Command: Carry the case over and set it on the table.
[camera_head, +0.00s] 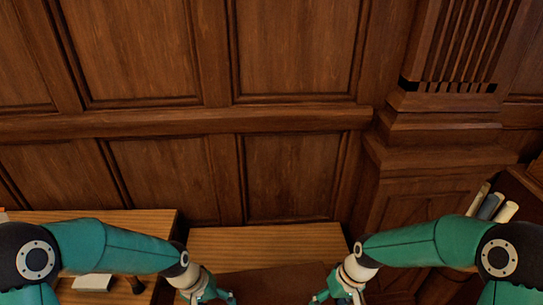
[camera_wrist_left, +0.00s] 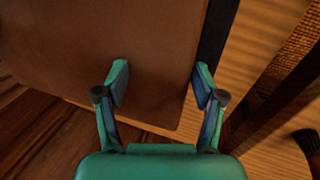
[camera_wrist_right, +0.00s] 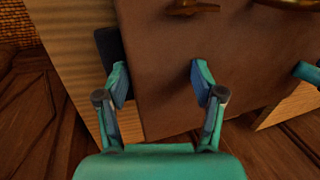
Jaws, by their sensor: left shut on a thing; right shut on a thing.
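The brown case (camera_head: 270,285) shows at the bottom of the head view, between my two grippers; its lower part is cut off. My left gripper (camera_head: 226,297) is shut on one side of it, and my right gripper (camera_head: 322,297) on the other. In the left wrist view the case (camera_wrist_left: 120,35) fills the upper left, with the fingers by its edge. In the right wrist view the case (camera_wrist_right: 160,75) has brass-coloured fittings near the top. A light wooden table top (camera_head: 265,240) lies just beyond the case in the head view. Whether they touch is unclear.
A second wooden top (camera_head: 110,217) stands at left, with a white item (camera_head: 92,283) on it. Rolled papers (camera_head: 490,206) stand in a dark wooden holder at right. A panelled wall (camera_head: 290,60) and a pilaster (camera_head: 440,130) close off the back.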

